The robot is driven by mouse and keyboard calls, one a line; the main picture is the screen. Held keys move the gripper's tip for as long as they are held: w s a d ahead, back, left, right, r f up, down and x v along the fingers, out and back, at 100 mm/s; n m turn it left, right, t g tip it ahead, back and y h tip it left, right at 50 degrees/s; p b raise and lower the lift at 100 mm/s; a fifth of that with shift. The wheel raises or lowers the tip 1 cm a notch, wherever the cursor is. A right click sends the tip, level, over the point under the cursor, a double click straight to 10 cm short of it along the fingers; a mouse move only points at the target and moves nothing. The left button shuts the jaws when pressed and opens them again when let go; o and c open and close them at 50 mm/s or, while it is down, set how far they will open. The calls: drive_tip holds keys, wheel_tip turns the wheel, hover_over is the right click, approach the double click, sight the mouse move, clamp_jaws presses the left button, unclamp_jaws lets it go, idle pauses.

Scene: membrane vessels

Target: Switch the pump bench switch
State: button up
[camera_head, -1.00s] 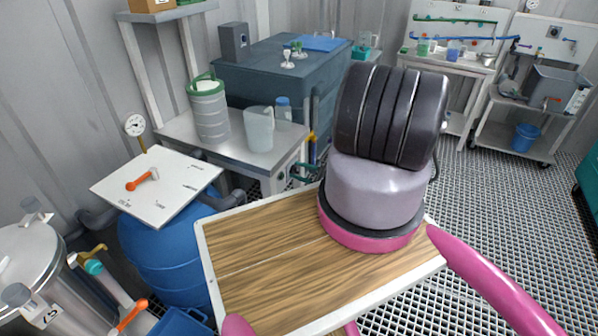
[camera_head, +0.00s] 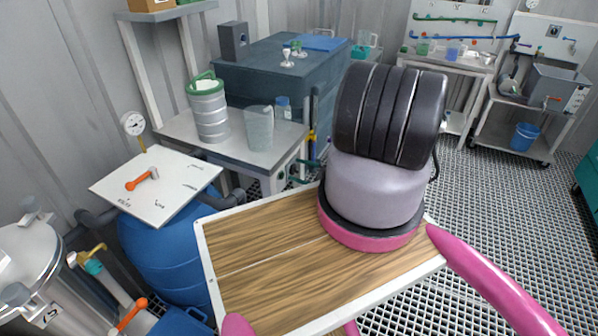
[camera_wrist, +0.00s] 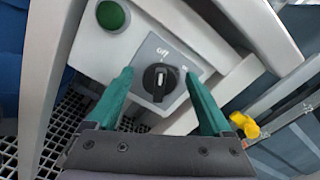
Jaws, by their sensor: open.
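The pump bench switch (camera_wrist: 160,80) is a round black knob with a white mark on a grey square plate, in the middle of the wrist view. Its mark points roughly up toward the "off" lettering; a second label, partly covered, lies to the right. My gripper (camera_wrist: 159,74) has two teal fingers, open, one on each side of the knob in the picture, with nothing held. Whether they touch the knob cannot be told. In the head view, teal finger parts show at the front of the grey bench (camera_head: 180,127), and my arm hides the rest.
A green button (camera_wrist: 111,15) sits left of the switch, and a yellow fitting (camera_wrist: 245,125) lies to the right. A metal canister (camera_head: 210,110) and a clear jug (camera_head: 259,128) stand on the bench. A blue drum (camera_head: 165,255) stands in front, left of the bench.

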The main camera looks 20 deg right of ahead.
drive_tip(key=v, duration=1)
drive_tip(key=shift+s+d, duration=0.3)
drive_tip(key=w+a+r+n+g+y, duration=0.1)
drive_tip(key=w+r+n+g, duration=0.25)
drive_tip(key=r, duration=0.55)
drive_tip(key=w+r+n+g+y, duration=0.1)
drive_tip(key=w+r+n+g, duration=0.25)
drive_tip(key=r, duration=0.65)
drive_tip(key=s+a+r+n+g+h, duration=0.1)
drive_tip(key=a+r+n+g+h, duration=0.2)
drive_tip(key=r, duration=0.7)
drive_tip(key=a+r+n+g, duration=0.25)
drive_tip(key=a+r, duration=0.25)
drive_tip(key=r, duration=0.6)
drive_tip(key=s+a+r+n+t+h, duration=0.1)
drive_tip(key=s+a+r, duration=0.3)
drive_tip(key=s+r, duration=0.4)
drive_tip(key=s+a+r+n+t+h, duration=0.2)
drive_tip(key=s+a+r+h, duration=0.2)
drive_tip(key=s+r, duration=0.4)
drive_tip(key=s+a+r+n+t+h, duration=0.2)
drive_tip(key=s+a+r+h, duration=0.1)
drive_tip(key=s+r, duration=0.5)
drive_tip(key=shift+a+r, duration=0.8)
